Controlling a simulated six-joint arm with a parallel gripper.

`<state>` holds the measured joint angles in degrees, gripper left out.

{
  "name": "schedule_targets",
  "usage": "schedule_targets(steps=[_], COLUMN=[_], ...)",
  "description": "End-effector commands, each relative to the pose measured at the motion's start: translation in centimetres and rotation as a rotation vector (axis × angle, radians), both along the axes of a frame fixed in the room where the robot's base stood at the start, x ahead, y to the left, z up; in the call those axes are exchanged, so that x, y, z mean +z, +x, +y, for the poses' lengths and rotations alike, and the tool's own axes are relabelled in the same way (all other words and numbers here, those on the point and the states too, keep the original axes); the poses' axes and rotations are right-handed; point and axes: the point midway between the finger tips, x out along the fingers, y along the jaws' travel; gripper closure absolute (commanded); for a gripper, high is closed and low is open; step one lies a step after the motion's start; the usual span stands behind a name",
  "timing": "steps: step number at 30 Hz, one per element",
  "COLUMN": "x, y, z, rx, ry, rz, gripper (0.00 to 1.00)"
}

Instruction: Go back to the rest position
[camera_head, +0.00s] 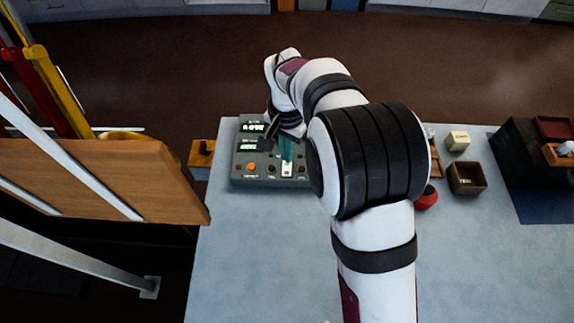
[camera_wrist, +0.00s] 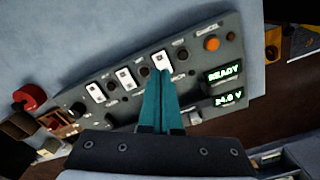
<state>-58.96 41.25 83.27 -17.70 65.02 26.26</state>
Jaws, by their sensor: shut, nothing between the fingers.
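My gripper (camera_head: 288,150) is over the grey control panel (camera_head: 240,172) on the table, its teal fingers pointing down. In the wrist view, my gripper (camera_wrist: 160,76) has its two teal fingers together, with nothing between them. The tips are right by a white rocker switch (camera_wrist: 161,61) on the panel (camera_wrist: 196,47); I cannot tell whether they touch it. More white rockers, dark knobs and an orange button (camera_wrist: 211,43) line the panel. Its green displays are lit, and one reads READY (camera_wrist: 225,74). My arm hides the panel's right end in the head view.
A wooden board (camera_head: 100,170) with yellow and red bars stands left of the table. A yellow block (camera_head: 201,153) is by the panel. Right of my arm are a red knob (camera_head: 427,198), a dark box (camera_head: 467,180) and a cream block (camera_head: 458,140). The front table surface is clear.

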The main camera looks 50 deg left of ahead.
Motion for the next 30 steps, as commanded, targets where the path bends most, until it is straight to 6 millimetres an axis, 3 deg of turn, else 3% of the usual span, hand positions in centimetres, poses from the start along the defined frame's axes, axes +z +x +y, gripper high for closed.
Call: schedule_targets(steps=[4,16,19,20,22,25,27,30], x=[1.0,1.1,2.4,3.3,6.2,10.4,12.3,13.0], y=[0.0,0.0,1.1,1.7,3.4,3.6,1.5,-3.7], z=[0.0,0.0,-1.9,-3.3,-8.4,-18.4,-25.2,-32.3], rx=[-0.001,-0.002,-0.034,-0.058,-0.143,-0.298,-0.415,-0.569], ry=[0.001,0.000,0.004,0.006,0.017,0.038,0.060,0.095], rz=[-0.001,0.000,0.003,0.007,0.018,0.040,0.054,0.068], gripper=[1.00,1.00,1.00,1.00,1.00,1.00,1.00,1.00])
